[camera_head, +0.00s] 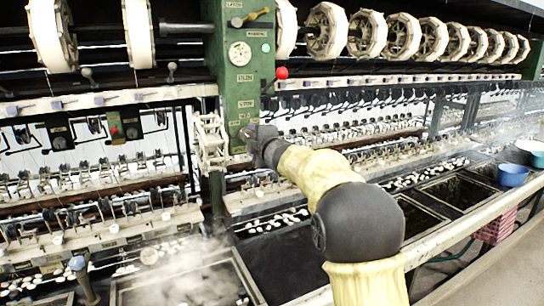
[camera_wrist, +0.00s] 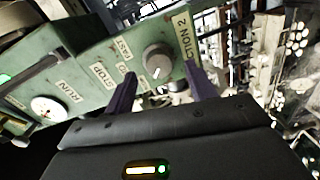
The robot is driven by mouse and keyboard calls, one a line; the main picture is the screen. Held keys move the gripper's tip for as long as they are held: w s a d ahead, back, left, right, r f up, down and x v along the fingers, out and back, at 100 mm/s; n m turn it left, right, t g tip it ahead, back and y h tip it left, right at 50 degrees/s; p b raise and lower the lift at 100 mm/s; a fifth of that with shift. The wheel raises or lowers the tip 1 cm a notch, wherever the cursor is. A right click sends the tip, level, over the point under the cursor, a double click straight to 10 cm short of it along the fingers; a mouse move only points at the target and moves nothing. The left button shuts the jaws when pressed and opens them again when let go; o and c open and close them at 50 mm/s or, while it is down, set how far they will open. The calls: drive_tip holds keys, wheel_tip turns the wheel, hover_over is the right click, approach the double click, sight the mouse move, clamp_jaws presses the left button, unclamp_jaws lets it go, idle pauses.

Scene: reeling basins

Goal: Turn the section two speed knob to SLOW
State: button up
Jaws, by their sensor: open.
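The section two speed knob (camera_wrist: 158,60) is a round grey dial on the green panel (camera_wrist: 85,65) in the wrist view. A small white mark shows near its lower edge. A partly cut-off label ending in "CTION 2" (camera_wrist: 184,36) is to its right, and a FAST label (camera_wrist: 125,48) is to its left. Other small labels nearby are too blurred to read surely. My gripper (camera_wrist: 160,80) is open, with its two dark fingers apart on either side below the knob; contact cannot be told. In the head view my gripper (camera_head: 250,136) is at the green post (camera_head: 240,95), hiding the knob.
In the head view, a red ball-ended lever (camera_head: 282,73) stands above my gripper. A steaming basin (camera_head: 185,283) and a blue bowl (camera_head: 512,174) are lower down.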

drive_tip(key=f+b+v, duration=0.1)
drive_tip(key=b+v, duration=0.2)
drive_tip(key=v, duration=1.1)
drive_tip(key=shift+s+r, duration=0.25)
drive_tip(key=shift+r, duration=0.15)
drive_tip(key=s+d+f+m+g+h+p, duration=0.1)
drive_tip(key=s+d+f+m+g+h, duration=0.2)
drive_tip(key=f+m, duration=0.4)
drive_tip(key=s+d+f+m+g+h+p, duration=0.1)
drive_tip(key=s+d+f+m+h, duration=0.3)
drive_tip(key=f, duration=0.6)
drive_tip(key=s+d+f+m+g, duration=0.1)
drive_tip(key=s+f+m+g, duration=0.3)
drive_tip(key=s+f, duration=0.3)
drive_tip(key=s+d+f+m+g+p, duration=0.1)
drive_tip(key=s+f+m+g, duration=0.4)
drive_tip(key=s, duration=0.9)
wheel_tip(320, 180, down, 3)
drive_tip(key=shift+s+d+f+m, duration=0.25)
drive_tip(key=shift+s+d+m, duration=0.1)
drive_tip(key=shift+m, duration=0.05)
